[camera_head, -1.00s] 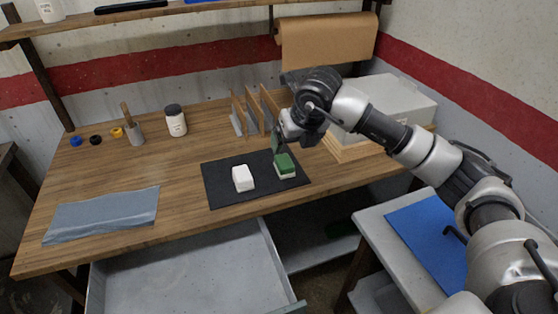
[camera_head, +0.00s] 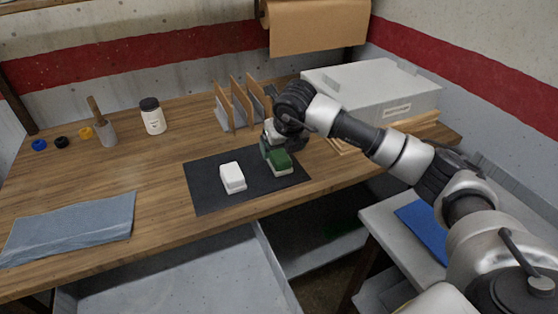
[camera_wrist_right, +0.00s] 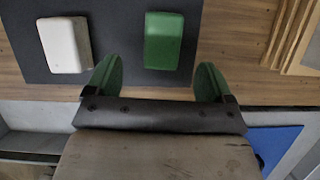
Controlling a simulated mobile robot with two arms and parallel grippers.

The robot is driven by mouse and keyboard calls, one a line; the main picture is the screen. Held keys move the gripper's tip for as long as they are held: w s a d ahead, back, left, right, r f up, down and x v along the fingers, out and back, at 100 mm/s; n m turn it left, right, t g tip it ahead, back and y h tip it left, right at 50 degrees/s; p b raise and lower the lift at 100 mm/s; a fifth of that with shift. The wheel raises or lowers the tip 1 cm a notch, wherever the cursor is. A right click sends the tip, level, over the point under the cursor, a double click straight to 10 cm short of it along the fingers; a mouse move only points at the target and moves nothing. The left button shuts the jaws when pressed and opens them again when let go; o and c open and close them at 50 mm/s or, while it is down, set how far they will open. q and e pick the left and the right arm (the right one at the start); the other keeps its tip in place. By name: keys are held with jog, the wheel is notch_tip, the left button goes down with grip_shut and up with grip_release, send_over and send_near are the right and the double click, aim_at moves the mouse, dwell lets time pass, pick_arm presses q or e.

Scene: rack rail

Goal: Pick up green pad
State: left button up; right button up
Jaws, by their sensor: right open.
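The green pad (camera_head: 280,163) is a small block with a green top and a paler base, lying on the black mat (camera_head: 212,200) on the wooden workbench. A white block (camera_head: 232,177) lies on the mat to its left. My right gripper (camera_head: 267,148) is right beside and above the green pad, partly covering it in the head view. In the right wrist view the gripper (camera_wrist_right: 157,78) is open, its two green fingers apart and empty. The green pad (camera_wrist_right: 164,41) lies ahead of the gap between them. My left gripper is not in view.
Wooden dividers (camera_head: 240,102) and a grey box (camera_head: 372,88) stand behind my right arm. A white jar (camera_head: 152,117), a grey cup (camera_head: 105,132) and a blue-grey cloth (camera_head: 68,227) are on the left. A drawer (camera_head: 180,280) hangs open below the front edge.

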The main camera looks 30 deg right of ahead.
aim_at(280, 155)
jog(key=p+x, duration=0.1)
jog(key=x, duration=0.5)
jog(key=shift+w+d+f, duration=0.2)
jog(key=shift+w, duration=0.1)
jog(key=shift+c, duration=0.5)
jog(key=c, duration=0.9)
